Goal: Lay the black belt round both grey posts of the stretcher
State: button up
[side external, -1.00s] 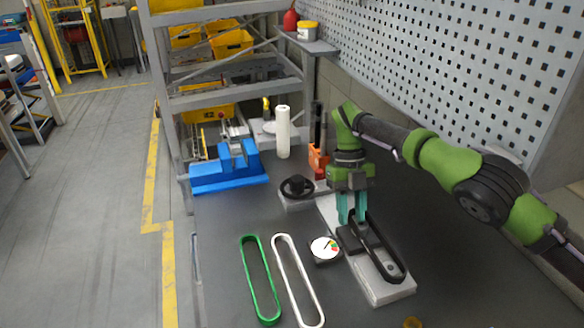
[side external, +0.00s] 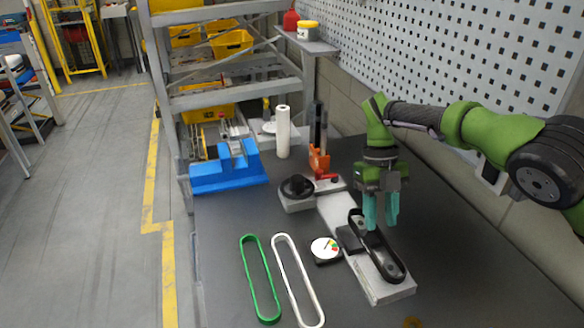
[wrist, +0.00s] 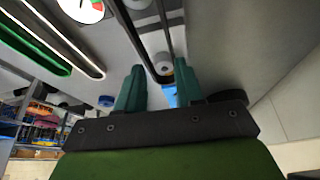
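The black belt (side external: 371,241) lies as a long loop over the pale grey bar of the stretcher (side external: 388,292). Its far end stands by the dark block on the bar, and its near end is towards the bar's front. In the wrist view the belt (wrist: 139,43) curves round a grey post (wrist: 164,62).
A green belt (side external: 261,280) and a white belt (side external: 298,280) lie left of the stretcher, with a dial gauge (side external: 325,249) between. A black handwheel (side external: 297,187), orange-and-black upright tool (side external: 319,150), white cylinder (side external: 283,132) and blue vise (side external: 229,170) stand behind. The right tabletop is clear.

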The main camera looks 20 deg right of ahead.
jog(key=s+d, duration=0.3)
jog(key=s, duration=0.5)
jog(key=shift+s+d+r, duration=0.15)
jog(key=shift+d+r, duration=0.05)
jog(key=shift+r, duration=0.2)
jog(key=shift+r, duration=0.1)
